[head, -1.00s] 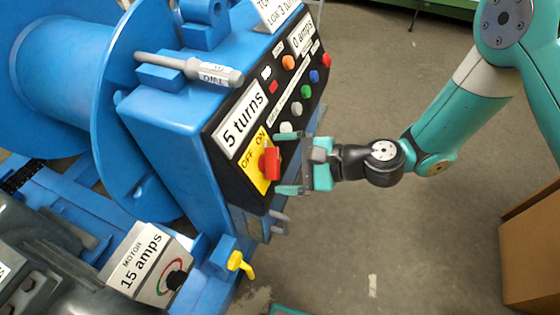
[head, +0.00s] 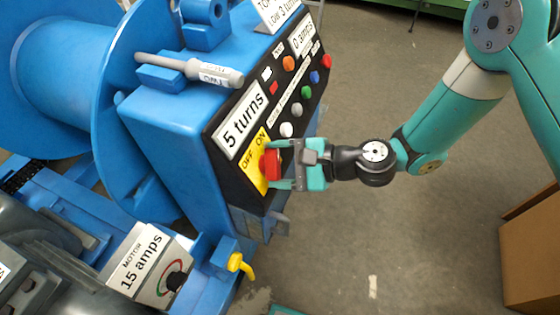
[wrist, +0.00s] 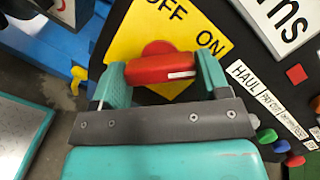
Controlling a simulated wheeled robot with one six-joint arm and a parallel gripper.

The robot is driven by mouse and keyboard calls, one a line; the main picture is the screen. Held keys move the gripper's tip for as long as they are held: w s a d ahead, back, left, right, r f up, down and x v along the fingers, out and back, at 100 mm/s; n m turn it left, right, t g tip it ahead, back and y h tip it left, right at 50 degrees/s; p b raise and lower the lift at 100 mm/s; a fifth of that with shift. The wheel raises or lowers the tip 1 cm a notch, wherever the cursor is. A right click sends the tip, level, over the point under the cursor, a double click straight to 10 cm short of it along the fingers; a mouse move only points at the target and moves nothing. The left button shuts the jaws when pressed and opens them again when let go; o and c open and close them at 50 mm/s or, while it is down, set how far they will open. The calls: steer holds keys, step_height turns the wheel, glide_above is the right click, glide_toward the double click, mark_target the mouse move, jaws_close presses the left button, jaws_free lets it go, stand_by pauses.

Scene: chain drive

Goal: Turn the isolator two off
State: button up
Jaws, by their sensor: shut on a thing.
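The isolator is a red rotary handle (head: 271,164) on a yellow plate (head: 252,172) marked OFF and ON, at the lower end of the black control panel. In the wrist view the red handle (wrist: 160,70) lies crosswise between my fingers, with a short white mark near its right end pointing toward the ON side. My gripper (head: 284,165) is shut on the handle; in the wrist view my gripper (wrist: 163,78) has one teal finger at each end of it. No label "two" shows on the plate.
The panel carries several coloured buttons (head: 306,92) and a "5 turns" display (head: 240,119). A blue reel (head: 70,70) stands at left. A motor box reading 15 amps (head: 142,262) and a yellow lever (head: 238,263) sit below. Open floor lies right; a brown box (head: 532,255) stands there.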

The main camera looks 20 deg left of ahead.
steer(key=shift+n, duration=0.3)
steer(key=n+h, duration=0.1)
steer(key=n, duration=0.3)
steer(key=shift+r+g, duration=0.1)
steer(key=shift+g, duration=0.3)
steer(key=n+h, duration=0.1)
steer(key=n, duration=0.3)
steer(key=shift+w+n, duration=0.1)
steer(key=shift+n, duration=0.2)
steer(key=n+h, duration=0.1)
steer(key=n, duration=0.3)
steer(key=shift+a+b, duration=0.1)
steer(key=shift+b, duration=0.25)
steer(key=n, duration=0.2)
steer(key=n+b, duration=0.1)
steer(key=n, duration=0.1)
steer(key=shift+r+t+h, duration=0.15)
steer(key=shift+t+h, duration=0.15)
steer(key=shift+n, duration=0.3)
steer(key=o, duration=0.9)
steer(key=shift+o, duration=0.2)
